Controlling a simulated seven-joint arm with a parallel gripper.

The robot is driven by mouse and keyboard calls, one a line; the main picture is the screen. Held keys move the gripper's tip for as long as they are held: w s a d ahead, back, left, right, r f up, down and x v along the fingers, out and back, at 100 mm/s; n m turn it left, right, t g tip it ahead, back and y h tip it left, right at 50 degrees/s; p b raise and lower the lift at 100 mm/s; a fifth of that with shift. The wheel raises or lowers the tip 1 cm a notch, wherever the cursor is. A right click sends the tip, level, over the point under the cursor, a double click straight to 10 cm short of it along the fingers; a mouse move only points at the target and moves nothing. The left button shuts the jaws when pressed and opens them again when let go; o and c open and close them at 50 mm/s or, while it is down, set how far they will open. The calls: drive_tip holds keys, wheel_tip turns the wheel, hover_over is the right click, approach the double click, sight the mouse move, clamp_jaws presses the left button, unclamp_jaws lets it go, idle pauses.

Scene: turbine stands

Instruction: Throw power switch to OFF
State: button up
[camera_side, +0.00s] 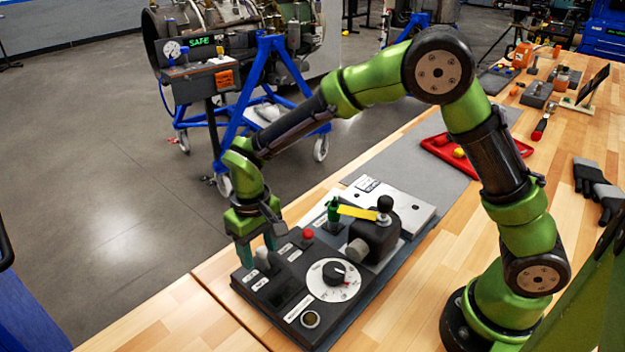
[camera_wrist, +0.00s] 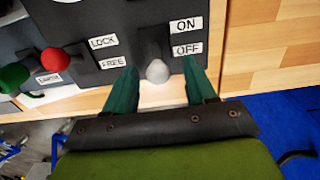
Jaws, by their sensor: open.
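The power switch is a lever with a pale rounded tip (camera_wrist: 157,71), standing on the dark control panel (camera_wrist: 100,50). In the wrist view an ON label (camera_wrist: 186,25) and an OFF label (camera_wrist: 187,49) sit to its right, and the tip shows at the OFF end or just below it. I cannot tell for sure which position it is in. My gripper (camera_wrist: 159,66) is open, with one teal finger on each side of the lever and a visible gap on both sides. In the side view my gripper (camera_side: 257,243) is low over the left end of the panel.
LOCK and FREE labels (camera_wrist: 108,51) lie left of the switch. A red tray (camera_side: 440,150) is farther back.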

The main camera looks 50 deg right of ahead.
sight(258, 247)
drive_tip(key=shift+o, duration=0.8)
drive_tip(key=shift+r, duration=0.1)
drive_tip(key=shift+r, duration=3.5)
drive_tip(key=shift+w, duration=0.15)
drive_tip(key=shift+s+d+f+y, duration=0.1)
drive_tip(key=shift+s+d+y, duration=0.1)
drive_tip(key=shift+s, duration=0.35)
drive_tip(key=shift+s+d+f+y, duration=0.1)
drive_tip(key=shift+s+d, duration=0.1)
drive_tip(key=shift+s, duration=0.35)
drive_tip(key=s+d+r+m+t, duration=0.2)
drive_tip(key=s+d+r+t, duration=0.1)
drive_tip(key=s+d+r, duration=0.2)
drive_tip(key=s+d+r+m+t+y, duration=0.1)
drive_tip(key=s+d+r+m+t, duration=0.1)
drive_tip(key=s+d+r+t, duration=0.2)
drive_tip(key=s+d+r, duration=0.2)
drive_tip(key=s+d, duration=0.2)
drive_tip(key=s, duration=0.2)
drive_tip(key=shift+s+r+y, duration=0.3)
